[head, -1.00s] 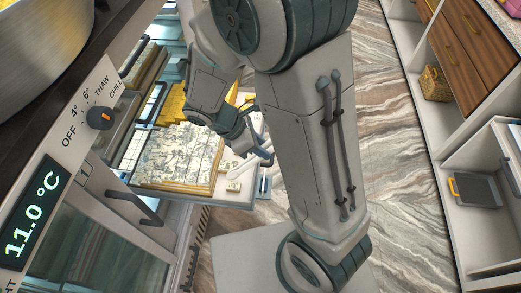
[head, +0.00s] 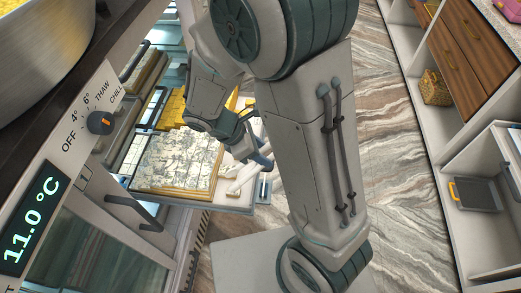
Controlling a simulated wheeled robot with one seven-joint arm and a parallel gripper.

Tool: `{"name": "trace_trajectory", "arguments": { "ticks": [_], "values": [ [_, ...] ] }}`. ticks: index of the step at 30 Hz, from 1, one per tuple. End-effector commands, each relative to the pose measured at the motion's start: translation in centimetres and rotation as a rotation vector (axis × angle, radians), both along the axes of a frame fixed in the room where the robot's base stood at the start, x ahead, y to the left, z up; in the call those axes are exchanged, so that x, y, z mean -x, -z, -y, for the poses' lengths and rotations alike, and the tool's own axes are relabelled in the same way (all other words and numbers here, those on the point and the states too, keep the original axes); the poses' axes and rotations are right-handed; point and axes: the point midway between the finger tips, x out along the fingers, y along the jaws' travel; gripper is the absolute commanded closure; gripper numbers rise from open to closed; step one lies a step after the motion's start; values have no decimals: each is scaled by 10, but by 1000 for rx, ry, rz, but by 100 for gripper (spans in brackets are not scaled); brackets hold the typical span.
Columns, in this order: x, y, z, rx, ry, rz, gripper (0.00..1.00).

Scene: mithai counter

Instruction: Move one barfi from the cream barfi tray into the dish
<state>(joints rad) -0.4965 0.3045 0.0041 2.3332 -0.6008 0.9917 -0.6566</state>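The cream barfi lie as a pale, grey-marbled block (head: 176,160) cut into squares, in a tray with a golden-brown rim (head: 172,192) left of my arm. My gripper (head: 257,158) is just right of this tray, pointing down and partly hidden by my own arm. Its fingertips are small and overlap pale shapes, so I cannot tell whether it is open or shut, or holds a barfi. I cannot make out the dish.
Yellow sweets (head: 172,112) sit behind the cream tray. A metal pan (head: 45,50) and a control panel reading 11.0 °C (head: 35,215) are at left. Shelves with drawers (head: 455,60) line the right. The marbled floor (head: 395,150) between is clear.

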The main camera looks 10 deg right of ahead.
Motion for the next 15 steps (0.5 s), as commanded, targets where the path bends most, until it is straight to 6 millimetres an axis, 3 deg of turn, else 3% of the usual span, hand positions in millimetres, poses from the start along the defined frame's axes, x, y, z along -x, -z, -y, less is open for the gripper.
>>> {"name": "trace_trajectory", "arguments": {
  "ticks": [15],
  "values": [
    [-10,6,2,2,74,66,58]
  ]
}}
